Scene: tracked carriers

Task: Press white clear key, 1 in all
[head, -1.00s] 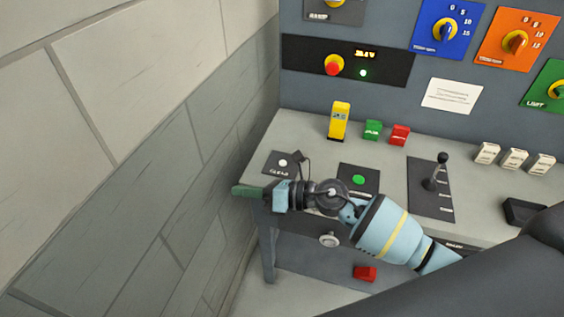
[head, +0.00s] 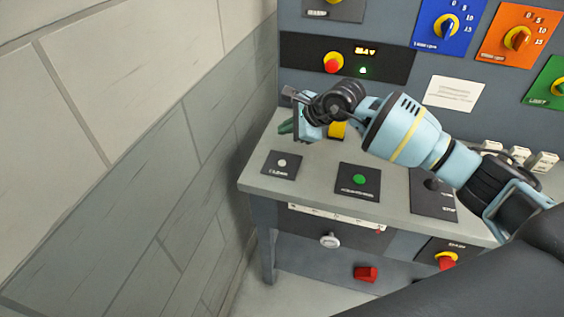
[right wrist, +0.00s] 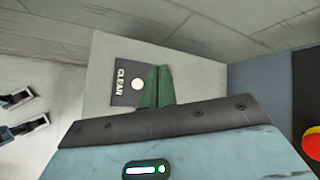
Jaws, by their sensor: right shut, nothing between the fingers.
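The white clear key (head: 282,163) is a small round button on a dark plate marked CLEAR, at the left front of the grey desk. It also shows in the right wrist view (right wrist: 138,84). My right gripper (head: 286,127) is shut and empty, its green fingers above the desk, behind the key in the head view. In the right wrist view its green fingertips (right wrist: 156,86) appear just right of the key, apart from it. The key is fully visible in both views. My left gripper is not in view.
A green button (head: 359,180) on a dark plate lies right of the key. A brick wall (head: 150,150) stands close on the left. The back panel has a red knob (head: 333,62).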

